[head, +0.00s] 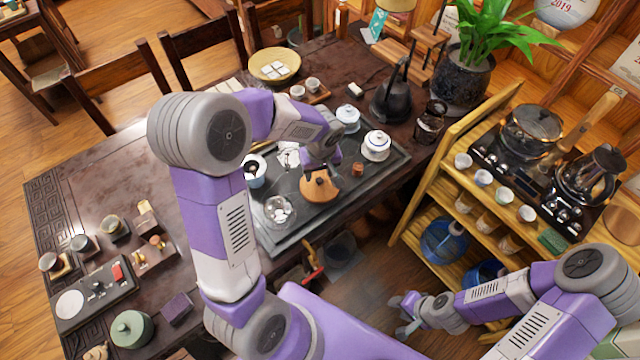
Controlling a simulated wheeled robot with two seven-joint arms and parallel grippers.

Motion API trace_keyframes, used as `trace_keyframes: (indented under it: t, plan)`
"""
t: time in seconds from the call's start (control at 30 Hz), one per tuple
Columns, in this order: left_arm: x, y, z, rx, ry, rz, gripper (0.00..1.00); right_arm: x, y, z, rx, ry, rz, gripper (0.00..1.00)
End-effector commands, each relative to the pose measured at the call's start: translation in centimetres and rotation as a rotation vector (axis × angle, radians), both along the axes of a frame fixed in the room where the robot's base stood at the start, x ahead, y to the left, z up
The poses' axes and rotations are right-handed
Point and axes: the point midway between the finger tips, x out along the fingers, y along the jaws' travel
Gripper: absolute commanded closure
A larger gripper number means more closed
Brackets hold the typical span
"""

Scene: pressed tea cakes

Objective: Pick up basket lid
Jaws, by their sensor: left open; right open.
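A round tan lid-like piece (316,191) lies on the dark tea tray (285,236); I take it to be the basket lid. My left gripper (322,174) points down right over it and hides part of its top. The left gripper is open; whether its fingers touch the lid, I cannot tell. My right gripper (403,313) is open and empty, low in front of the wooden shelf, away from the lid.
A glass pot (278,210) stands left of the lid, and a white lidded jar (376,146) and a small brown cup (357,169) stand to its right. A yellow shelf (431,196) with cups is at the right. The table (130,197) has bare room left of my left arm.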

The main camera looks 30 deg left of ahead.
Motion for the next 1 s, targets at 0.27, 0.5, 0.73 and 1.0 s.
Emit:
trace_keyframes:
  t: [0.27,0.5,0.73,1.0]
  plan:
    - [0.2,0.0,-3.9,-0.001,0.002,0.001,0.49,0.1,0.0,-1.1,0.0,-0.001,0.0,0.57]
    - [0.3,0.0,-3.8,-0.001,-0.001,0.0,0.55,0.0,0.0,-1.0,0.0,-0.001,0.0,0.57]
    - [0.3,0.0,-3.8,-0.001,0.001,0.0,0.9,0.1,0.0,-1.0,0.0,-0.001,0.0,0.57]
    - [0.3,0.0,-3.8,-0.001,0.0,0.0,1.0,0.0,0.0,-1.0,0.0,-0.001,0.0,0.57]
